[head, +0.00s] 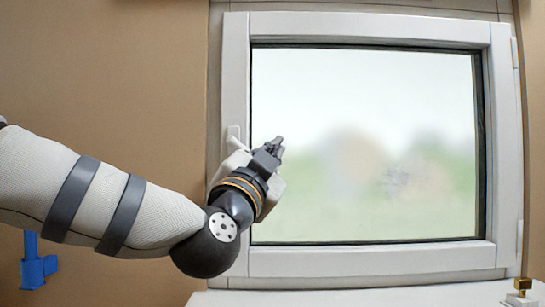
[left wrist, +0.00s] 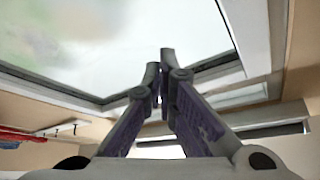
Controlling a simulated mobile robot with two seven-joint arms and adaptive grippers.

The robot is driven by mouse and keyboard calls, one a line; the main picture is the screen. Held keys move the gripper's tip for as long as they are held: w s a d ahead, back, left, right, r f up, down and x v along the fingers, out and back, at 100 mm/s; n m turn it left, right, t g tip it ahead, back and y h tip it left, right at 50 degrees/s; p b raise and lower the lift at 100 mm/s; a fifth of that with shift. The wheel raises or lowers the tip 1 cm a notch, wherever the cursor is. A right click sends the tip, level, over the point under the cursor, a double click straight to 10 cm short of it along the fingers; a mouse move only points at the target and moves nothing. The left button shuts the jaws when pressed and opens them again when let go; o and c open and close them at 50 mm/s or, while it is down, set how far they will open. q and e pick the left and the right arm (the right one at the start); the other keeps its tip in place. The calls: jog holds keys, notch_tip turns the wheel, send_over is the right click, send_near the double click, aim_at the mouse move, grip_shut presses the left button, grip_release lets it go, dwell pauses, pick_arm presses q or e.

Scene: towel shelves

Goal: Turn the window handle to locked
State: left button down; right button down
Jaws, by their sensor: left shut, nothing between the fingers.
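The white window (head: 240,75) is in front of me, its sash against the frame. A small part of the white window handle (head: 233,131) shows on the left stile of the sash. The rest of the handle is hidden behind my gripper and wrist, so I cannot tell its angle. My left gripper (head: 279,143) is in front of the lower left of the pane, just right of the handle. Its fingers are shut and empty. In the left wrist view the closed fingertips (left wrist: 160,70) are against the pane and sash edge, with no handle visible. My right gripper is not in view.
A white sill (head: 380,293) runs below the window, with a small brass-coloured object (head: 522,285) at its right end. A blue fixture (head: 36,265) is on the brown wall at lower left. The left wrist view shows something red (left wrist: 14,137) at the left edge.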

pick_arm(q)
jog(key=w, duration=0.6)
jog(key=shift+w+a+f, duration=0.15)
jog(key=shift+f, duration=0.1)
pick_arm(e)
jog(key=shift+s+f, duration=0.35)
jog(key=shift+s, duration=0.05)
pick_arm(q)
jog(key=shift+w, duration=0.1)
